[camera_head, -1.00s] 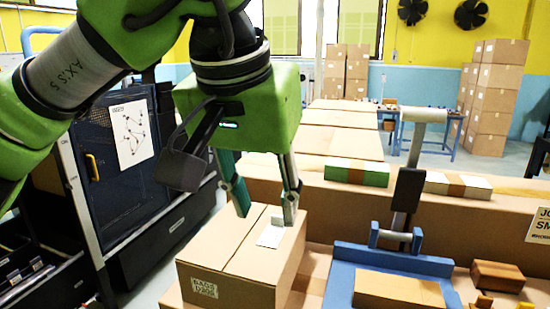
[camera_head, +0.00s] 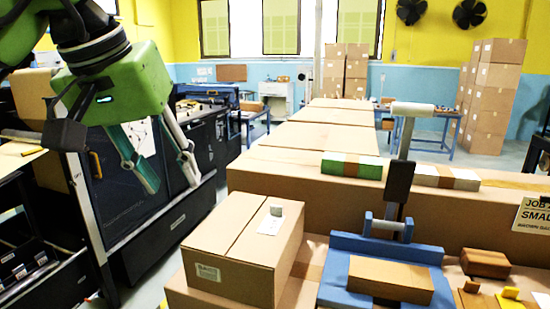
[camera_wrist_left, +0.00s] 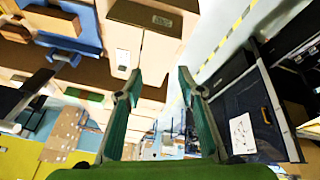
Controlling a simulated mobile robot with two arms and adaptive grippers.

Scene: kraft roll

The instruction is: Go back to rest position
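My left gripper (camera_head: 168,172) is raised at the upper left of the head view, in front of a dark cabinet. Its two fingers are apart with nothing between them. In the left wrist view the same gripper (camera_wrist_left: 155,85) shows its green fingers spread and empty. A closed cardboard box (camera_head: 240,250) stands at the lower middle of the head view, to the right of and below the gripper, apart from it. A small pale piece (camera_head: 276,209) and a white label (camera_head: 265,225) are on the box's top. My right gripper is not in view.
A blue fixture (camera_head: 420,252) holding a brown block (camera_head: 390,279) stands right of the box. Small wooden pieces (camera_head: 486,263) lie farther right. The dark cabinet (camera_head: 110,205) is at the left. Long cardboard surfaces (camera_head: 430,215) extend behind.

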